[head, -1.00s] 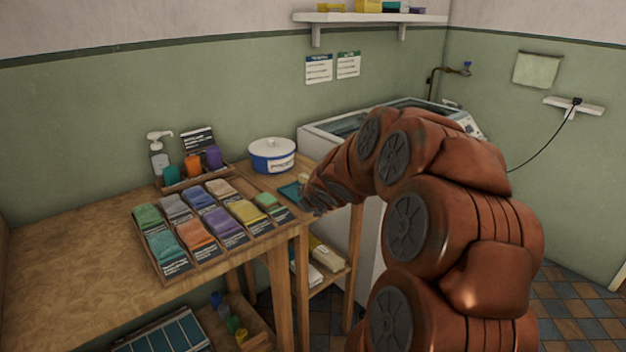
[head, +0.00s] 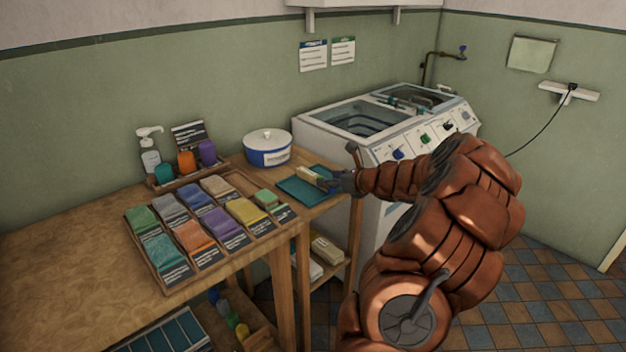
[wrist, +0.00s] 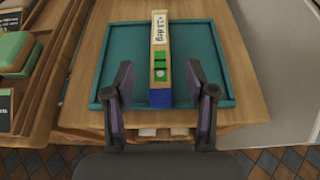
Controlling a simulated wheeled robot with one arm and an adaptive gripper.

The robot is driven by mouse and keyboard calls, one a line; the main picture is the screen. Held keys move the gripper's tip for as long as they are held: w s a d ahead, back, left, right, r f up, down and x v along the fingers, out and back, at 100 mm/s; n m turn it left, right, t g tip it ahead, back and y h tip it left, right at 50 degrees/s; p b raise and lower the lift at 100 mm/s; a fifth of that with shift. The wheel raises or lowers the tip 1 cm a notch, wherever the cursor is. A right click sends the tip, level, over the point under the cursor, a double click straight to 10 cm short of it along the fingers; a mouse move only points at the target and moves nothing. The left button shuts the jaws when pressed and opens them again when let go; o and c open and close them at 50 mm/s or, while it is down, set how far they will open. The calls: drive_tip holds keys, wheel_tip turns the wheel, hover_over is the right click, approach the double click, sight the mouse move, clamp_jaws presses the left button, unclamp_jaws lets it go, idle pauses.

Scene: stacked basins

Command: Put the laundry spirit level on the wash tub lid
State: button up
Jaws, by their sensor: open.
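The spirit level (wrist: 160,50) is a narrow cream bar with green patches, a blue end and a label reading like "1.5 deg". It lies on a teal tray (wrist: 120,45) on the table's right end; in the head view the level (head: 313,177) and the tray (head: 300,193) show beside my gripper. My gripper (wrist: 160,90) is open, its two fingers on either side of the level's near end, apart from it. In the head view my gripper (head: 338,180) reaches in from the right. I cannot tell which thing is the wash tub lid; a twin-tub washing machine (head: 380,125) stands behind.
A white-and-blue lidded pot (head: 268,150) stands behind the tray. A wooden rack of coloured cloths or soaps (head: 205,225) lies to the left, with a pump bottle (head: 150,155) behind it. The left of the table is clear.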

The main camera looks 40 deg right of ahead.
sight(318, 176)
drive_tip(key=shift+p+x, duration=0.55)
drive_tip(key=shift+x, duration=2.4)
drive_tip(key=shift+f, duration=0.15)
clamp_jaws()
